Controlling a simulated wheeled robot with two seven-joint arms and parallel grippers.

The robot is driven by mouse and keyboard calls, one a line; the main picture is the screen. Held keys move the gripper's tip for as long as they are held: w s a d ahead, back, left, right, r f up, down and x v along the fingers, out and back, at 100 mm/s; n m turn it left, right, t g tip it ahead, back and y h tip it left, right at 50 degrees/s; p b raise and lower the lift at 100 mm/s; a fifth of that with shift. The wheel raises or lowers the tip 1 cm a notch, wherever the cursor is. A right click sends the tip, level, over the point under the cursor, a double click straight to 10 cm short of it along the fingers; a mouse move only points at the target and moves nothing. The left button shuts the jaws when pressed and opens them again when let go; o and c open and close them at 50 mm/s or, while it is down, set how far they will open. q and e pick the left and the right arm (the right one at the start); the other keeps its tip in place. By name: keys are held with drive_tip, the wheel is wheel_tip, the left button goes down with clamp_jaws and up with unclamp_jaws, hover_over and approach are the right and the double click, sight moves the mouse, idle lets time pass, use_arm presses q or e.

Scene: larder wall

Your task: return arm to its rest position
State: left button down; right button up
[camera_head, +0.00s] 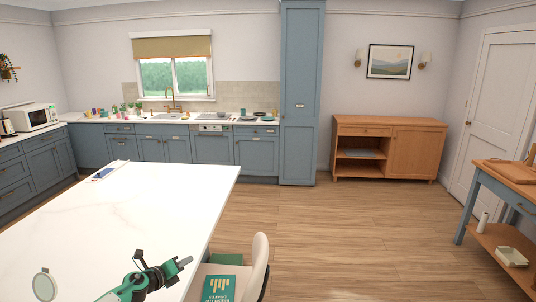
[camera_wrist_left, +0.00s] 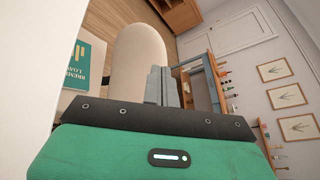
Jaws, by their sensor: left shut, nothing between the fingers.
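My left arm comes in at the bottom of the head view, green and dark grey. My left gripper (camera_head: 184,262) is shut and empty, pointing right above the near right edge of the white island. In the left wrist view its grey fingers (camera_wrist_left: 162,88) are together with nothing between them, in front of the cream chair back. My right gripper is not in either view.
The white island (camera_head: 130,200) fills the left foreground. A cream chair (camera_head: 257,265) stands at its right side, with a green book (camera_head: 218,288) on the seat. A blue side table (camera_head: 485,200) is at the right. The wooden floor (camera_head: 340,235) between is clear.

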use_arm(q)
drive_tip(key=s+d+f+n+t+y, duration=0.1)
drive_tip(key=s+d+f+n+y, duration=0.15)
drive_tip(key=s+d+n, duration=0.4)
drive_tip(key=s+d+f+n+t+y, duration=0.1)
drive_tip(key=s+d+f+n+y, duration=0.2)
drive_tip(key=s+n, duration=0.65)
drive_tip(key=s+a+n+g+y, duration=0.15)
drive_tip(key=s+n+g, duration=0.5)
drive_tip(key=s, duration=1.25)
drive_tip(key=s+a+n+g, duration=0.2)
drive_tip(key=s+n+g, duration=0.45)
drive_tip(key=s, duration=1.25)
wheel_tip(320, 180, down, 34)
drive_tip(key=f+n+b, duration=0.1)
drive_tip(key=b, duration=0.2)
drive_tip(key=s+a+f+g+b, duration=0.1)
drive_tip(key=s+a+f+b, duration=0.2)
drive_tip(key=s+f, duration=1.6)
wheel_tip(320, 180, down, 3)
drive_tip(key=shift+a+f, duration=0.2)
drive_tip(key=shift+a, duration=0.15)
